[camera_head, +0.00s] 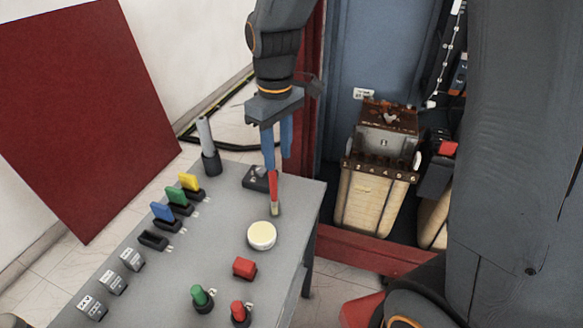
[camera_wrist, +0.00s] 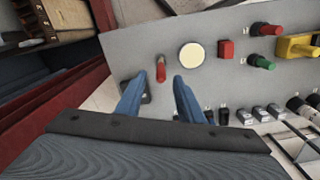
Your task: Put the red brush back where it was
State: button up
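The red brush (camera_head: 274,188), with a red handle and a pale end, is on the grey table near its far right edge; it also shows in the wrist view (camera_wrist: 161,70). My gripper (camera_head: 277,168) is just above its handle, pointing down, with its blue fingers apart. In the wrist view, the brush shows between and slightly beyond the fingertips (camera_wrist: 159,79), with gaps on both sides. An empty black holder (camera_head: 153,240) is at the table's left side, in line with the holders of the blue brush (camera_head: 163,212), green brush (camera_head: 178,196) and yellow brush (camera_head: 189,182).
A black block (camera_head: 256,179) sits close beside the red brush. A round cream disc (camera_head: 261,235), a red block (camera_head: 244,268), green and red knobs and labelled grey blocks are on the table (camera_head: 215,225). A grey cylinder (camera_head: 206,140) stands upright behind the brushes.

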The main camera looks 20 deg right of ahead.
jog(key=s+d+f+m+t, duration=0.1)
jog(key=s+d+f+m, duration=0.3)
jog(key=s+d+m, duration=0.3)
jog(key=s+d, duration=0.1)
jog(key=s, duration=0.2)
jog(key=shift+d, duration=0.2)
jog(key=shift+s, duration=0.1)
